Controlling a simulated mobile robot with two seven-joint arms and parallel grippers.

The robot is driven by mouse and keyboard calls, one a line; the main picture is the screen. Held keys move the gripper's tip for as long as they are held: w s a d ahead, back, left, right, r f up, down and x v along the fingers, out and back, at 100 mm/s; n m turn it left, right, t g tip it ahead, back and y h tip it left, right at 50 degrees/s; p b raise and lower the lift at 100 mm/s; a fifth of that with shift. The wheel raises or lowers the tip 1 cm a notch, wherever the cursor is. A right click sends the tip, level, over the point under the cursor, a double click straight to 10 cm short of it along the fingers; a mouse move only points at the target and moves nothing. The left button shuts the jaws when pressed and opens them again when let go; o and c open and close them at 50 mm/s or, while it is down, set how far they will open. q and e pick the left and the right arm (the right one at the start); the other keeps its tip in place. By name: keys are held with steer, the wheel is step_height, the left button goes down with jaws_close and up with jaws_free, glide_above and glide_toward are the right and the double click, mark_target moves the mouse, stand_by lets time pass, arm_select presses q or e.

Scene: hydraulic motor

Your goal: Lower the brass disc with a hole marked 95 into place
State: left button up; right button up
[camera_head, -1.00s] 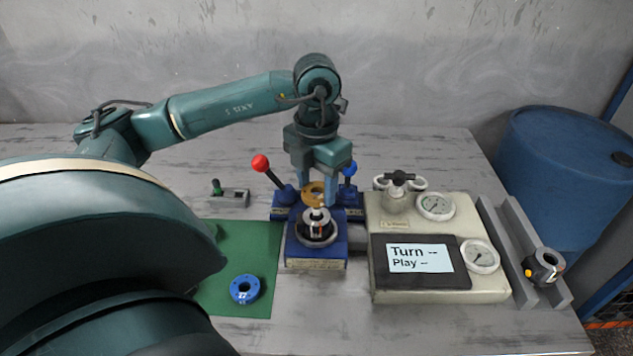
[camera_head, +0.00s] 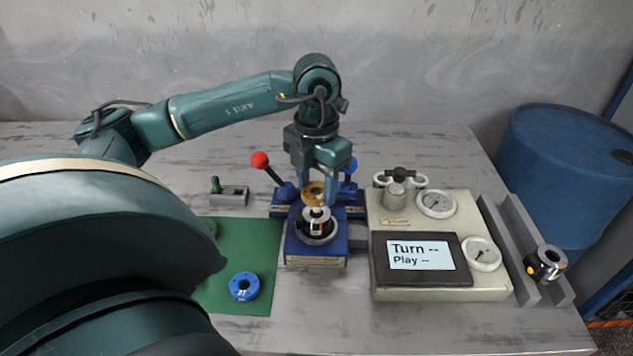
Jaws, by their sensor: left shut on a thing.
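My left gripper (camera_head: 316,187) comes down from above at the middle of the table and is shut on the brass disc (camera_head: 314,190). The disc shows as a golden ring with a hole, between the fingers; its marking is too small to read. In the view it appears just above and behind a dark and silver cylindrical part (camera_head: 317,223) that stands upright on a blue fixture block (camera_head: 316,262). I cannot tell whether the disc touches anything below it. My right gripper is not in view.
Red-knobbed (camera_head: 260,160) and blue-knobbed levers flank the gripper. A beige gauge box (camera_head: 440,293) with a screen reading "Turn --, Play --" stands to the right. A blue ring (camera_head: 244,286) lies on a green mat (camera_head: 263,236). A grey rail (camera_head: 510,250) holds another cylindrical part (camera_head: 546,262).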

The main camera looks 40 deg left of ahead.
mark_target(317, 196)
arm_select(q)
steer(key=shift+f+b, duration=1.3)
steer(key=shift+f, duration=0.2)
steer(key=shift+f+b, duration=0.45)
steer(key=shift+f, duration=0.05)
stand_by(0.3)
steer(key=o, duration=1.6)
